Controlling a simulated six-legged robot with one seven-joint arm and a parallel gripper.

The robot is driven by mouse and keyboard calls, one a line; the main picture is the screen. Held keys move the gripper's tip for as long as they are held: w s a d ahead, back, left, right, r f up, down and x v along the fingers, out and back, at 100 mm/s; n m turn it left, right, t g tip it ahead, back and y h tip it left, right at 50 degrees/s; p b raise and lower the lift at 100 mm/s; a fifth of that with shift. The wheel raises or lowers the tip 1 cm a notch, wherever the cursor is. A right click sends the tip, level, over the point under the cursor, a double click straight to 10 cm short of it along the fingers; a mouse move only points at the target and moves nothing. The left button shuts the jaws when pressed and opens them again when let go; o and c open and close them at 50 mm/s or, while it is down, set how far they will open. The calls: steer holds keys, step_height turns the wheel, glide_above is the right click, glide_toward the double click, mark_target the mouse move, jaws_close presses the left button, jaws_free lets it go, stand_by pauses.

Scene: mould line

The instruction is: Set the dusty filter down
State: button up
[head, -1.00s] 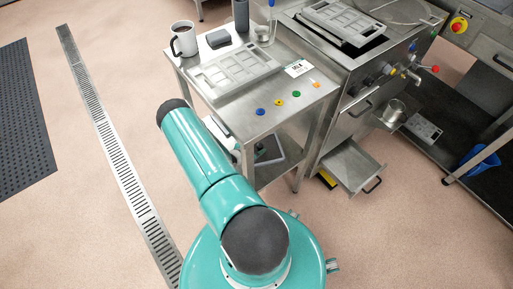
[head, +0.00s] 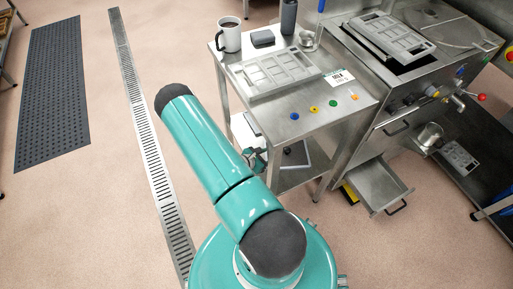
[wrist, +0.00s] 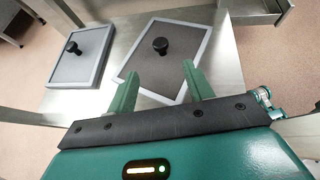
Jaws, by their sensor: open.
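The filter that looks dusty (wrist: 180,62), with a dull brown-grey face, pale frame and black knob, lies flat on the lower steel shelf (wrist: 228,101) of the cart. My gripper (wrist: 160,70) is open and empty in the wrist view. Its two green fingers point at this filter, and the black knob stands just beyond and between the fingertips, apart from them. A second, cleaner blue-grey filter (wrist: 80,60) with a black knob lies to its left. In the head view my gripper (head: 256,160) is mostly hidden by my arm beside the cart.
The cart top (head: 306,118) holds a mug (head: 229,38), a grey mould tray (head: 275,72) and coloured buttons. To its right stands a steel machine with an open drawer (head: 378,187). A floor drain (head: 147,140) and open floor lie left.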

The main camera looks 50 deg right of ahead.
steer(key=w+a+r+m+y, duration=0.1)
steer(key=w+a+r+m, duration=0.25)
steer(key=r, duration=0.75)
steer(key=w+a+r+m+y, duration=0.1)
steer(key=w+a+r+m, duration=0.3)
steer(key=r, duration=0.6)
steer(key=w+a+r+m+y, duration=0.25)
steer(key=w+a+r, duration=0.2)
steer(key=r, duration=0.65)
steer(key=s+a+r+m+t+y, duration=0.2)
steer(key=s+a+r+t+y, duration=0.1)
steer(key=a+r, duration=0.8)
steer(key=s+a+r+m+t+y, duration=0.2)
steer(key=s+a+r+t+y, duration=0.2)
steer(key=a+r, duration=0.8)
steer(key=s+a+t, duration=0.2)
steer(key=s+a, duration=0.1)
steer(key=s, duration=0.1)
steer(key=shift+s+r+m, duration=0.2)
steer(key=shift+s+m, duration=0.05)
steer(key=shift+m, duration=0.15)
